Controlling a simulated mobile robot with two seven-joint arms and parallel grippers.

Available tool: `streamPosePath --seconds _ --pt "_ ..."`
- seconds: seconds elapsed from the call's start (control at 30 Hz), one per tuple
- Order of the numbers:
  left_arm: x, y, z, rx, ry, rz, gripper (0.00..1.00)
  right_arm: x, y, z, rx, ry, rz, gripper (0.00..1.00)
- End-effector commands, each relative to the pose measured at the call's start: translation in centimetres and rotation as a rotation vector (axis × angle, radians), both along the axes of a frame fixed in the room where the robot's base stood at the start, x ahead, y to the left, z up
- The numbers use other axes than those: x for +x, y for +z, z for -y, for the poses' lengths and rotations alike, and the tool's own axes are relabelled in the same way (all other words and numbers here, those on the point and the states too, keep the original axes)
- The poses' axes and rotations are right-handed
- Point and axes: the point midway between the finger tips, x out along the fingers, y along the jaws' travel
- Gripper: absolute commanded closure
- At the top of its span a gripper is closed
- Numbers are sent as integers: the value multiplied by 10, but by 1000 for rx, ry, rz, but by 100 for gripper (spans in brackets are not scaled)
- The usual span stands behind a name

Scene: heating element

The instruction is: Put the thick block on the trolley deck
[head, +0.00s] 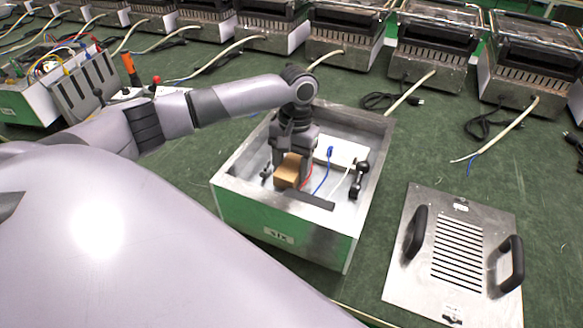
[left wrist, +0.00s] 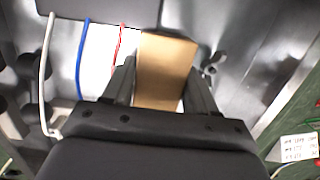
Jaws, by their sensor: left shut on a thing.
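The thick block looks like a tan cardboard-coloured block (head: 287,171) inside an open metal box with a green front (head: 270,222). My left gripper (head: 291,168) points down into the box and is shut on the block. In the left wrist view the block (left wrist: 166,62) sits between the two fingers. I cannot tell whether the block touches the box floor. I do not make out a trolley deck in either view. My right gripper is not in view.
The box holds a white panel (head: 341,152), a blue wire (head: 323,180) and a black handle-like part (head: 358,181). A vented metal lid with two black handles (head: 459,252) lies at right. Heater units with cables (head: 430,45) line the back. Green floor around the box is partly clear.

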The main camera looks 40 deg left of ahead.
Motion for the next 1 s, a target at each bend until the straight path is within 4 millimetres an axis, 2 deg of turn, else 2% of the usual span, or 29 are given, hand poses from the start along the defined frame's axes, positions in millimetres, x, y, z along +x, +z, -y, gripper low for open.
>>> streamPosePath --seconds 0.4,0.43,0.47,0.83,1.0 --pt "0 -5 0 -1 -1 1 80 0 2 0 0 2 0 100" --pt "0 -6 0 -1 -1 1 40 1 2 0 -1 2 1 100" --pt "0 -6 0 -1 -1 1 32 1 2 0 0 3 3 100" --pt "1 -4 0 0 0 3 32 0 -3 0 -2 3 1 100" --pt "5 23 0 -1 0 7 32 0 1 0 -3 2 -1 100"
